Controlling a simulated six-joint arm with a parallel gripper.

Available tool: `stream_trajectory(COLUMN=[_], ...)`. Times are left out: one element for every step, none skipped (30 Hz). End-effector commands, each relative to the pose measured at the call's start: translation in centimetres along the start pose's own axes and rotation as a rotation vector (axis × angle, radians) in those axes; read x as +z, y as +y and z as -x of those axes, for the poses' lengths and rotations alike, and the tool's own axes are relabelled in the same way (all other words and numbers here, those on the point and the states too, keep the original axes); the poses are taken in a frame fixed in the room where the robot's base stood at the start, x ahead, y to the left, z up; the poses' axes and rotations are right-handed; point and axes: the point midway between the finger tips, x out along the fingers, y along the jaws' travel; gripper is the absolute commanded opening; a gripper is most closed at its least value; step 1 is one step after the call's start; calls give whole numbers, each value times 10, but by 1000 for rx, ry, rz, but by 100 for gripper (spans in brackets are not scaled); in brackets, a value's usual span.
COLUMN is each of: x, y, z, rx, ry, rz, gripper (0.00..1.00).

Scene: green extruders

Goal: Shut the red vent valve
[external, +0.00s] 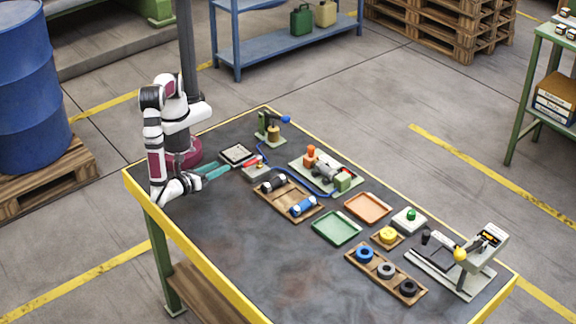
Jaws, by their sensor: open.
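The red vent valve is a small pale block (257,173) near the table's back left, with a red lever (247,163) on top. The lever points left, toward my gripper. My gripper (229,168), with teal fingers, reaches in low from the left and is open. Its fingertips are close to the lever's left end. I cannot tell at this size whether they touch it or have it between them.
A green stand with a blue-tipped lever (271,130) is behind the valve. A wooden tray (276,200) with a black and a blue cylinder lies in front. The table's front left (215,230) is clear.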

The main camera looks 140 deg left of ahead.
Motion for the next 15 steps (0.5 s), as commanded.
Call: stream_trajectory(x=[-18,-25,-34,-38,-41,-43,-44,-44,-43,-42,-41,-40,-38,-37,-36], y=[4,5,7,8,8,9,8,8,7,5,4,2,1,0,-3], z=[1,1,1,1,1,0,-2,-6,-11,-17,-24,-34,-43,-51,-62], rx=[-74,-111,-150,-172,-187,-198,-203,-205,-204,-202,-201,-198,-198,-197,-197], ry=[-50,-72,-94,-106,-115,-121,-124,-126,-128,-127,-128,-127,-128,-127,-128], rz=[-23,-29,-34,-38,-40,-40,-41,-41,-42,-42,-43,-43,-42,-43,-44], gripper=[51,51,51,51,51,51,51,51,51,51,51,51,51,51,51])
